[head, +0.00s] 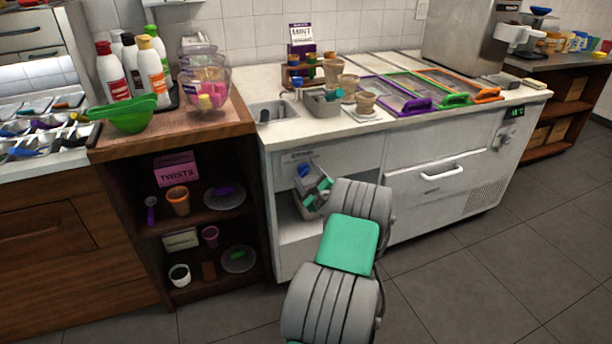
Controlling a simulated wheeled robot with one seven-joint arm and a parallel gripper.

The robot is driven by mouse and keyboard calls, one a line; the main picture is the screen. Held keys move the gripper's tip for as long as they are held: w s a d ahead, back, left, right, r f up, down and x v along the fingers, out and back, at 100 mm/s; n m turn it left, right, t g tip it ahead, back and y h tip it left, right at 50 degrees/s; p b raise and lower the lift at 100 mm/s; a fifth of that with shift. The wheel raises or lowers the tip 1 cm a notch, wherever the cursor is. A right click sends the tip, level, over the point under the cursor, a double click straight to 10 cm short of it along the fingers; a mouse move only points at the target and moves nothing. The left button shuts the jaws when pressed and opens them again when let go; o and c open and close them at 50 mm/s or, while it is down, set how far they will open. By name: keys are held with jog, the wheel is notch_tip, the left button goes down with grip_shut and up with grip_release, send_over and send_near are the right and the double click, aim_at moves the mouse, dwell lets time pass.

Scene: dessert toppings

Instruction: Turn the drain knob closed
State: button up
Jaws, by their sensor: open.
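A small blue knob (303,170), which looks like the drain knob, sits at the upper part of the white cabinet's open bay, under a small printed label (297,156). My gripper (318,188), grey with green parts, is at the bay just below and right of the knob. It is open; I see nothing held in it. Whether a finger touches the knob is too small to tell. The knob's exact turn angle is also unclear. My grey arm hides part of the bay's right side.
A sink basin (268,111) is set in the white counter above the bay. A dark wooden shelf unit (125,190) with cups and plates stands close on the left. A drawer handle (440,174) sticks out on the right. The tiled floor (470,265) on the right is clear.

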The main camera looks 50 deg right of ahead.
jog(key=shift+w+d, duration=0.3)
jog(key=shift+w, duration=0.15)
jog(key=c, duration=1.4)
